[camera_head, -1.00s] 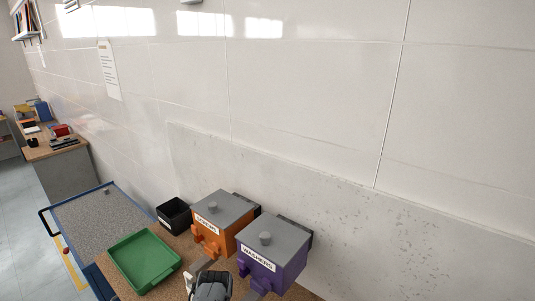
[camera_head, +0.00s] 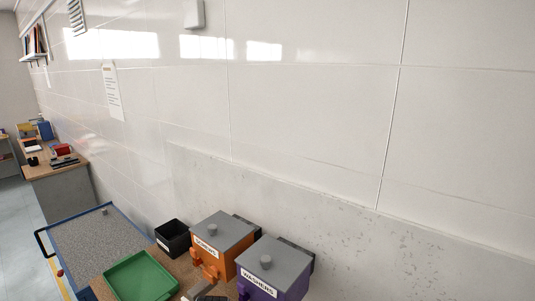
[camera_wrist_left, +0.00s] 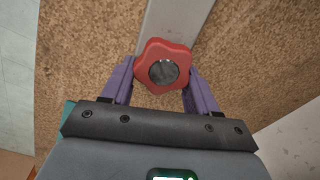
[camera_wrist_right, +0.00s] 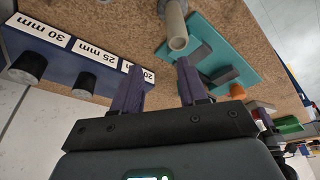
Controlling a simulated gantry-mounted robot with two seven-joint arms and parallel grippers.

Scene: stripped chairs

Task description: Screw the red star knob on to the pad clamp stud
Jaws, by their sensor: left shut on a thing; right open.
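The red star knob (camera_wrist_left: 163,66) has a dark grey round centre and sits between the two purple fingers of my left gripper (camera_wrist_left: 163,82), which is shut on it. A flat grey bar (camera_wrist_left: 178,20) runs beneath and beyond the knob over the brown board. I cannot make out the pad clamp stud; whether it lies hidden under the knob, I cannot tell. My right gripper (camera_wrist_right: 162,82) is open, with nothing seen between its fingers. Past its fingertips stand a beige hollow post (camera_wrist_right: 175,28) and a teal plate (camera_wrist_right: 222,55) with grey parts on it.
In the right wrist view, a blue block (camera_wrist_right: 60,55) carries size labels and black knobs. In the head view, a green tray (camera_head: 143,275), a black bin (camera_head: 173,238), an orange screws box (camera_head: 222,240) and a purple washers box (camera_head: 272,277) stand close together before the wall.

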